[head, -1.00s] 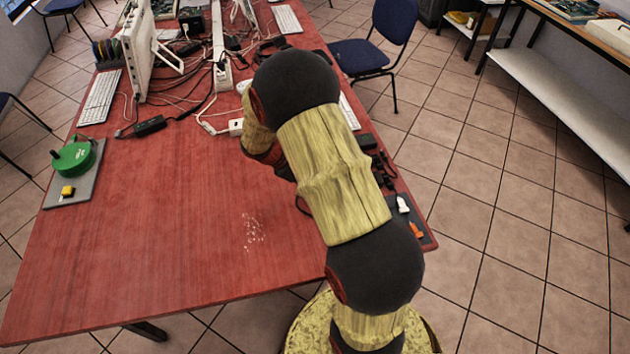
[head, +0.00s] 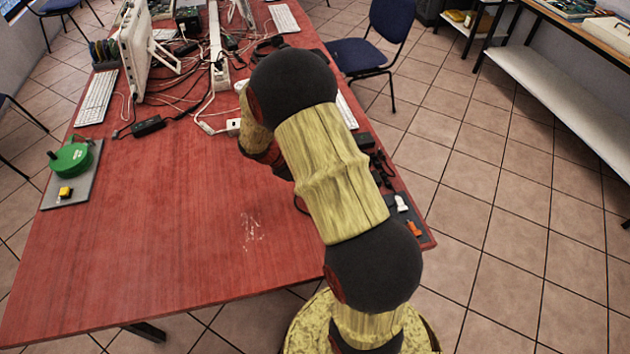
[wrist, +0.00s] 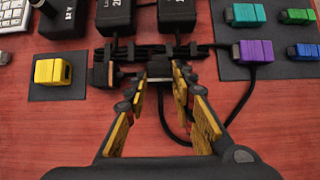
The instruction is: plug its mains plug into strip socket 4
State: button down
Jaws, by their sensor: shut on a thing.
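In the wrist view my gripper (wrist: 160,92) has its yellow-padded fingers closed around a small black plug-like piece (wrist: 159,70) with a pale lower edge. Its pins cannot be made out. A black cable (wrist: 240,100) loops over the red table to the right of the fingers. In the head view my arm hides the gripper and what it holds. The white power strip (head: 215,50) runs lengthwise near the back of the table, with cables around it. Its socket numbers are too small to read.
Labelled black adapters (wrist: 115,17) and bundled black cables lie just beyond the fingers. A yellow block (wrist: 53,72) sits on a dark pad at left; a dark mat at right holds a purple connector (wrist: 256,51) and others. The front of the red table (head: 150,250) is clear.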

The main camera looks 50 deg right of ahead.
jog(key=shift+r, duration=0.1)
notch_tip(320, 180, up, 7)
jog(key=p, duration=0.6)
jog(key=c, duration=2)
grip_release()
grip_shut()
